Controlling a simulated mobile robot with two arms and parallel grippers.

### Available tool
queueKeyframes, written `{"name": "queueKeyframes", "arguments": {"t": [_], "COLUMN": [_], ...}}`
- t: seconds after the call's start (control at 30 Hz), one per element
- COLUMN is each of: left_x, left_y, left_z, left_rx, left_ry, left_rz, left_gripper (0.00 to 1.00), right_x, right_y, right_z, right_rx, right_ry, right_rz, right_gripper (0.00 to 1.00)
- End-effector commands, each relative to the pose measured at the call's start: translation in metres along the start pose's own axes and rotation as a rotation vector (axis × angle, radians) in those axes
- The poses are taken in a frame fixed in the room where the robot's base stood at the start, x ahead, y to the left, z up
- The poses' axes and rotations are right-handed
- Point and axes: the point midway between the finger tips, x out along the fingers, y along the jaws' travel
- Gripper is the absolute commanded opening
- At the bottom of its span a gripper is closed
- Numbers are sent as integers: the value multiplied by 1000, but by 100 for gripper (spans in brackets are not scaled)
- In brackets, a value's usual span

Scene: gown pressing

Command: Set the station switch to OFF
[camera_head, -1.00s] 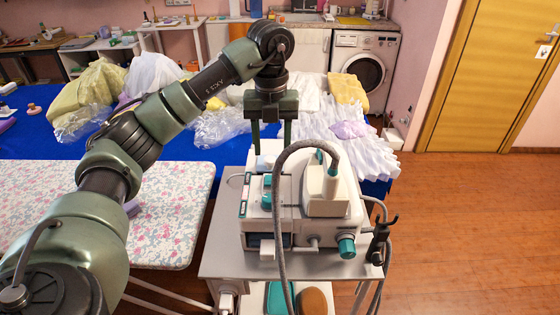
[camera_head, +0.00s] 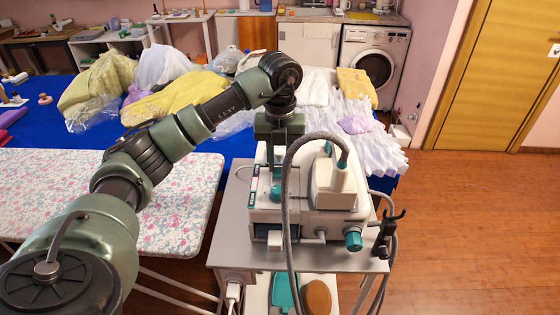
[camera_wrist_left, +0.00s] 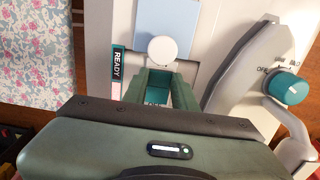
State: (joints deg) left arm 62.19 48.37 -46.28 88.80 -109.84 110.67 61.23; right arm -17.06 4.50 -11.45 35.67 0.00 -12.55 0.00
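The white pressing station (camera_head: 305,208) stands on a small grey cart, with teal controls on its top and front. A teal control (camera_head: 276,190) shows just below my left gripper (camera_head: 276,168), which points down over the station's left part. In the left wrist view its green fingers (camera_wrist_left: 168,88) are close together, with a teal surface (camera_wrist_left: 157,96) showing between them. Whether they grip it is unclear. A white round knob (camera_wrist_left: 162,50) lies just beyond the fingertips. A teal dial (camera_wrist_left: 288,87) with an OFF mark is to the right. My right gripper is not in view.
A grey hose (camera_head: 287,200) arches in front of the station. A flowered ironing board (camera_head: 170,205) is at the left. Clothes and plastic bags cover the blue table (camera_head: 50,132) behind. The wooden floor (camera_head: 480,220) at the right is clear.

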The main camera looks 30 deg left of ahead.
Motion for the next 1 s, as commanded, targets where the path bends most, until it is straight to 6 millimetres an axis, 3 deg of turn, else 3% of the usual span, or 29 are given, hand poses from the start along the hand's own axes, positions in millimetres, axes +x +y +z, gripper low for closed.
{"name": "queueKeyframes", "arguments": {"t": [0.27, 0.7, 1.0], "left_x": [2, 2, -4], "left_y": [0, 0, 0], "left_z": [-1, -13, -15], "left_rx": [2, 2, -1], "left_ry": [-40, -381, -438], "left_rz": [1, -2, -2], "left_gripper": [0, 0, 0], "right_x": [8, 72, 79], "right_y": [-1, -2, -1], "right_z": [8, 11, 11], "right_rx": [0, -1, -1], "right_ry": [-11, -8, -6], "right_rz": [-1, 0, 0], "right_gripper": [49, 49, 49]}}
